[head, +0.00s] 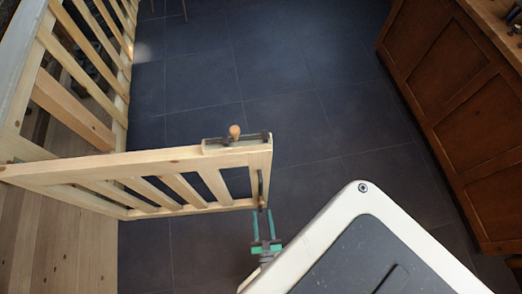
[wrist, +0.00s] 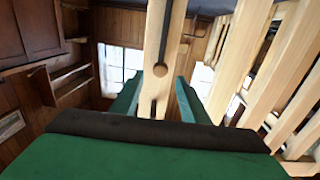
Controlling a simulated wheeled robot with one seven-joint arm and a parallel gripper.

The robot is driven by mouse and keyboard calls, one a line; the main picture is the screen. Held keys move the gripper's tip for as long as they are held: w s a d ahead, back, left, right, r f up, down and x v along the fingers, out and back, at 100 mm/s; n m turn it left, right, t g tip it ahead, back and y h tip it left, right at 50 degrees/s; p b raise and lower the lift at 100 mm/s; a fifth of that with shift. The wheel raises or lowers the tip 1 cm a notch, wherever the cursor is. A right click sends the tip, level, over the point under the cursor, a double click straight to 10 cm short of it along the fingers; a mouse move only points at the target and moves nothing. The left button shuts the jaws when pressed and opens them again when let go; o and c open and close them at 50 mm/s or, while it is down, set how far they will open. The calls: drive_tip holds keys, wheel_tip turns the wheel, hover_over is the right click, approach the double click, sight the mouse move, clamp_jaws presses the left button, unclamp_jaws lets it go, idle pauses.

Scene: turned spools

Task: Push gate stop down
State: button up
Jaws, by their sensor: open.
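The pale wooden gate (head: 140,165) has slats and stands out across the dark floor. A dark rod (head: 261,183), apparently the gate stop, runs down the gate's free end. A wooden knob (head: 235,131) sits on a fitting (head: 236,141) on the gate's top rail. My gripper (head: 269,214) is open at the gate's lower free end. In the wrist view its green fingers (wrist: 160,88) lie either side of the post; I cannot tell whether they touch.
A slatted wooden fence (head: 85,75) and plank floor (head: 45,235) lie at the left. A brown wooden cabinet (head: 455,110) stands at the right. Dark tiled floor (head: 290,80) between them is clear. My white-edged base fills the lower right.

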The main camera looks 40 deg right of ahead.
sight(261, 203)
drive_tip(key=x, duration=0.7)
clamp_jaws()
